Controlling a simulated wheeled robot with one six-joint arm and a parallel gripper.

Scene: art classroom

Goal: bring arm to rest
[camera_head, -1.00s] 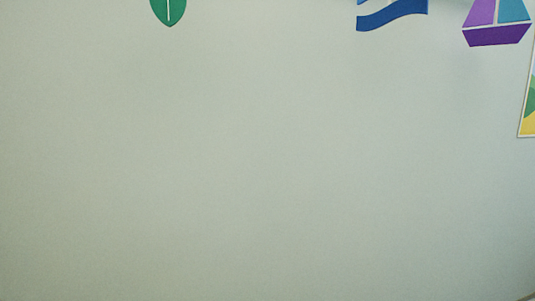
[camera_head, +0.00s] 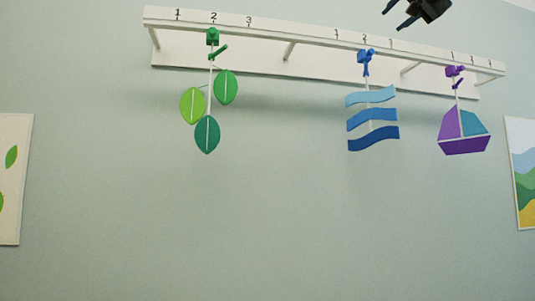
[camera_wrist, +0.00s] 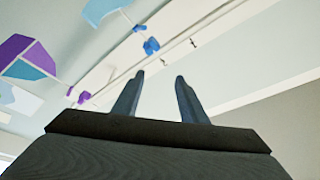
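My gripper (camera_head: 398,16) shows at the top right of the head view, in front of the rail's upper edge. In the wrist view my gripper (camera_wrist: 154,95) has its two dark fingers apart, with nothing between them. The white rail (camera_head: 310,37) on the wall holds a green leaf mobile (camera_head: 207,134), a blue wave mobile (camera_head: 373,140) and a purple and teal sailboat mobile (camera_head: 464,144). The sailboat (camera_wrist: 28,58) and part of the waves (camera_wrist: 104,9) also show at the upper left of the wrist view. My arm is mostly hidden.
The rail stands out from the wall on brackets and carries small numbers. A leaf picture (camera_head: 14,180) hangs at the left and a landscape picture (camera_head: 524,178) at the right. The wall (camera_head: 270,240) below the mobiles is bare.

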